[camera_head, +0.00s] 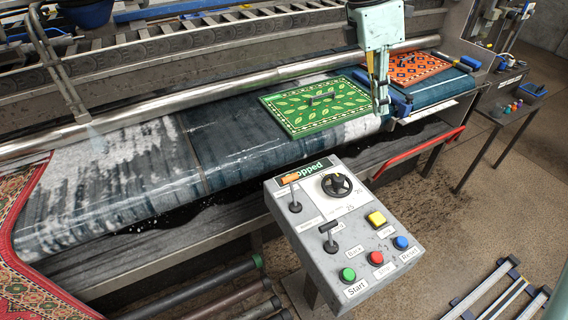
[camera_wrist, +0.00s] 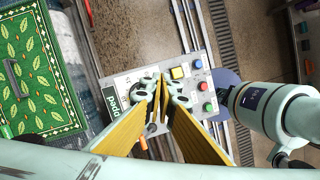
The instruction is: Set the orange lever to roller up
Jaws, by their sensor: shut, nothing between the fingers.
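The grey control panel (camera_head: 297,237) stands in front of the machine; it also shows in the wrist view (camera_wrist: 194,86). The orange lever (camera_head: 290,179) is at its upper left, its orange grip tilted up in front of the green-lettered display. In the wrist view a small orange piece of the lever (camera_wrist: 143,141) shows beside my left finger; the rest is mostly hidden. A black T-handled lever (camera_head: 329,228) stands nearer the panel's middle. My gripper (camera_wrist: 161,78) is shut and empty, its yellow fingers meeting at the tips over the panel. In the head view my gripper (camera_head: 382,106) hangs right of and beyond the panel, apart from the lever.
The panel has a black knob (camera_head: 337,185), a yellow button (camera_head: 376,218), and green (camera_head: 347,274), red (camera_head: 376,258) and blue (camera_head: 401,242) buttons. A green leaf-patterned rug (camera_head: 315,112) and an orange rug (camera_head: 412,68) lie on the belt. Air above the panel looks clear.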

